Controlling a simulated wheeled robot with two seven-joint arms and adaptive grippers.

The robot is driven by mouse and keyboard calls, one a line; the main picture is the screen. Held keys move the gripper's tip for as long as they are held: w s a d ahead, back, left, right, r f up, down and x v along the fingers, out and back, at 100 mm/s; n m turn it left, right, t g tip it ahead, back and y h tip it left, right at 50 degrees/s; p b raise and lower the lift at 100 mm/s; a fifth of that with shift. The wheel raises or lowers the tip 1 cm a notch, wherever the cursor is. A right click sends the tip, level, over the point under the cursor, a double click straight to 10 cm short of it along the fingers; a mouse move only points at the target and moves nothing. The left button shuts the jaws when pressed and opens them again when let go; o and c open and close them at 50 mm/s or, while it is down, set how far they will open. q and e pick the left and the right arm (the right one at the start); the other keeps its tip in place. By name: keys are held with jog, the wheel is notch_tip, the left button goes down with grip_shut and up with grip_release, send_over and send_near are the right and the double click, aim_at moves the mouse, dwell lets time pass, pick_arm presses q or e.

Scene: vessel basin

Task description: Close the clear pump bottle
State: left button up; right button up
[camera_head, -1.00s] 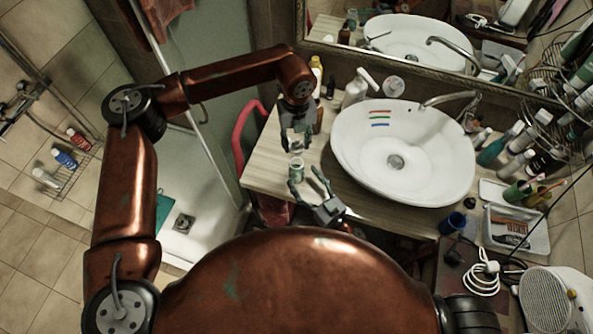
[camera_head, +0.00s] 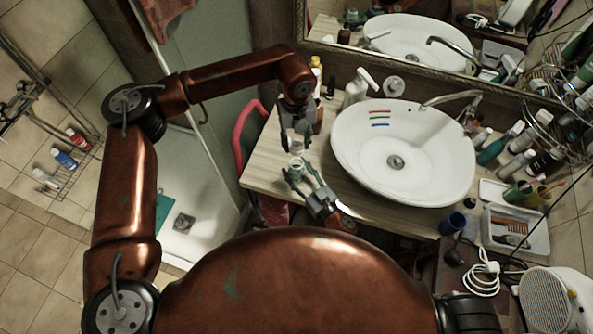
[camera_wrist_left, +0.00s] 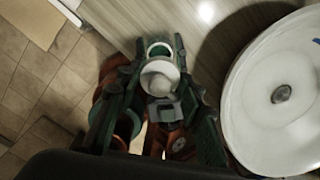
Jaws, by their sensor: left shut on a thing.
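The clear pump bottle (camera_head: 296,164) stands upright near the left front edge of the wooden counter. Its round, pale-rimmed mouth shows in the left wrist view (camera_wrist_left: 159,48). My left gripper (camera_head: 295,142) points down just above the bottle, shut on a small white pump top (camera_wrist_left: 160,76). The top appears close over the mouth; whether they touch I cannot tell. My right gripper (camera_head: 299,170) reaches in from the front, its fingers spread on either side of the bottle; contact is unclear.
A white basin (camera_head: 350,165) takes up the counter to the right. A white spray bottle (camera_head: 354,90) and a yellow-capped bottle (camera_head: 316,68) stand behind.

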grip_shut()
pick_arm(q)
jog(key=shift+f, duration=2.5)
jog(key=shift+f, duration=0.1)
jog(key=shift+f, duration=0.8)
jog(key=shift+f, duration=0.55)
